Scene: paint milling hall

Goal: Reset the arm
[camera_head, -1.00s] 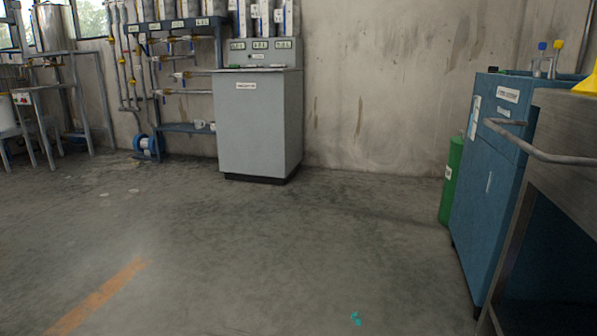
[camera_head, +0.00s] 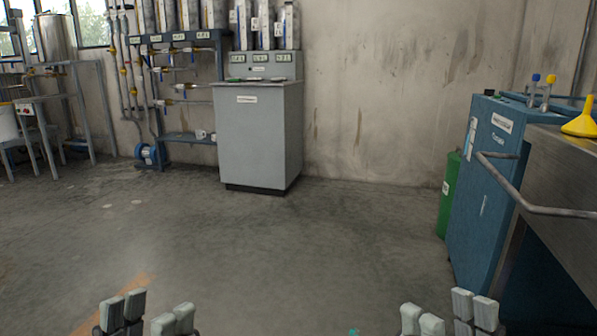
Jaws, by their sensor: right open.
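My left gripper (camera_head: 147,312) shows at the bottom left of the head view. Its pale grey finger pads stand apart with a gap between them and nothing in it. My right gripper (camera_head: 448,312) shows at the bottom right. Its pads are apart and nothing is between them. Both grippers point up in the picture over the bare floor, and the arms behind them are cut off by the lower edge.
A grey cabinet (camera_head: 258,140) stands against the back wall. At right are a blue cabinet (camera_head: 479,200), a green cylinder (camera_head: 448,195) and a metal cart with a handrail (camera_head: 545,210), a yellow funnel (camera_head: 580,122) on top. A blue pipe rack (camera_head: 180,138) stands at left. The middle floor is clear.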

